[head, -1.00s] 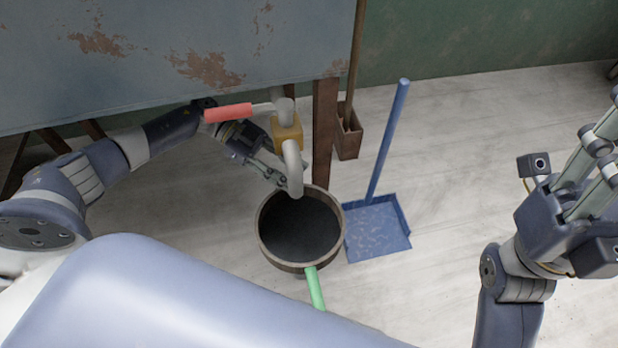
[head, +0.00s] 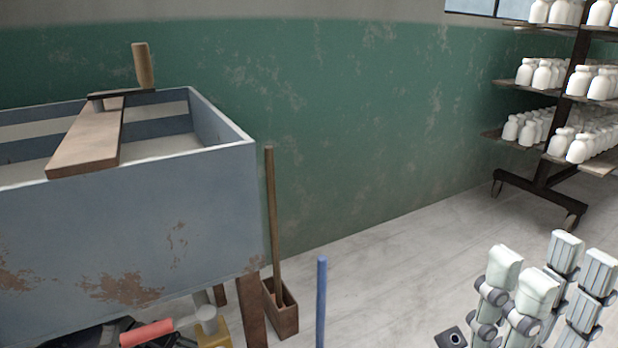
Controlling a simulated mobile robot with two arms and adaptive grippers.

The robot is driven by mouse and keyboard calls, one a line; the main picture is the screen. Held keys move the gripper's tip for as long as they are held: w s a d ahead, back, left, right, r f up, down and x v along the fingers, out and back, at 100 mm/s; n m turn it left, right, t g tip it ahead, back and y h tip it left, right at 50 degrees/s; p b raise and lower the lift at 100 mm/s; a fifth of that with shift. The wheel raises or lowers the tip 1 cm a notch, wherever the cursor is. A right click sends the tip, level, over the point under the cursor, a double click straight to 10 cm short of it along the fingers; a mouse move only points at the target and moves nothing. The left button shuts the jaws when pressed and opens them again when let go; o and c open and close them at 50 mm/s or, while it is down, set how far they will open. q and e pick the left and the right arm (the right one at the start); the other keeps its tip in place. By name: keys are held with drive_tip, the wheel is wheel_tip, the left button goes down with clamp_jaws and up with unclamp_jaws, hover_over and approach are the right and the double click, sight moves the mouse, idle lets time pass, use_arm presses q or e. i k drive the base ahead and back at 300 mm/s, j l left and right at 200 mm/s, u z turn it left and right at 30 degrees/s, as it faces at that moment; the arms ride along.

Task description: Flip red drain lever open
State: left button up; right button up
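The red drain lever (head: 146,333) shows at the bottom edge, under the blue-grey tank (head: 130,235). Its red grip points left, and a pale shank joins it to the valve (head: 207,321), whose yellow body is cut off by the frame. The spout and bucket below are out of view.
A plank (head: 90,140) with a wooden-handled tool lies across the tank rim. A brown holder box (head: 283,313) with a stick stands beside the tank leg. A blue handle (head: 321,300) stands right of it. A rack of white bottles (head: 545,170) stands back right. Floor between is clear.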

sight(207, 315)
drive_tip(key=k, duration=1)
